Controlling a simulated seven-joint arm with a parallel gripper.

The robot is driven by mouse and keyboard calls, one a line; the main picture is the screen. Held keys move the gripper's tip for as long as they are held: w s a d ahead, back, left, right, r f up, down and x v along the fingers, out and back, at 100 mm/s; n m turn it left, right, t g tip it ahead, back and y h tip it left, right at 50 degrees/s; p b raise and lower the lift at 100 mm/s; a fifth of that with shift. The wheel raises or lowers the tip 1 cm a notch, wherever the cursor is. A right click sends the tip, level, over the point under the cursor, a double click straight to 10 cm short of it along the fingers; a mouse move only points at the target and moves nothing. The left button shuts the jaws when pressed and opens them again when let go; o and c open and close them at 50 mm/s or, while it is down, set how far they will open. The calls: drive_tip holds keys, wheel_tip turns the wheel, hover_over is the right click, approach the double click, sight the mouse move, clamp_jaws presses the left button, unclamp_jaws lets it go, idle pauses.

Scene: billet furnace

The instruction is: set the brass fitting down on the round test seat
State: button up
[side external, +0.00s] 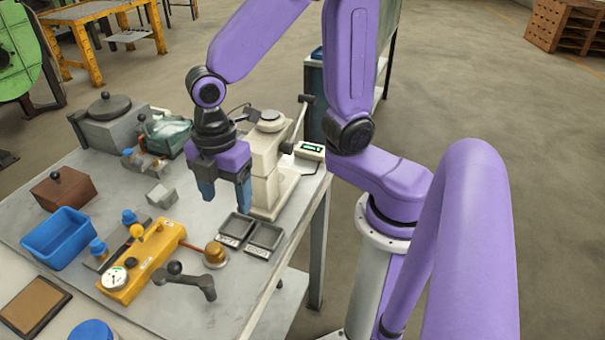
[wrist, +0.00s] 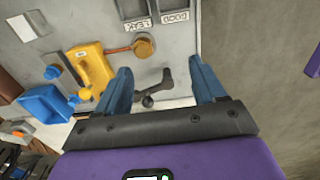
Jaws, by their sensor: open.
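A brass fitting (side external: 215,249), a short gold-coloured cylinder, stands upright on the round test seat (side external: 217,263), a low disc on the table joined by a copper tube to the yellow tester. In the wrist view the fitting (wrist: 144,46) shows from above as a round gold shape, and the seat's rim is hard to tell apart from it. My gripper (side external: 225,197) is open and empty, above the table behind the fitting and apart from it. In the wrist view its two blue fingers (wrist: 160,72) are spread wide, with the fitting beyond the tips.
The yellow tester (side external: 145,262) has a gauge. A dark ball-knobbed lever (side external: 185,279) is close to the seat. Two dark trays (side external: 250,233), labelled in the wrist view, lie beside a cream press (side external: 267,165). A blue bin (side external: 58,238) stands left.

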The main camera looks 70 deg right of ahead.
drive_tip(key=s+d+r+m, duration=0.1)
drive_tip(key=s+d+m, duration=0.4)
drive_tip(key=s+d, duration=0.3)
drive_tip(key=s, duration=0.4)
drive_tip(key=shift+s+d+r, duration=0.15)
drive_tip(key=shift+s+r, duration=0.1)
drive_tip(key=shift+r, duration=0.1)
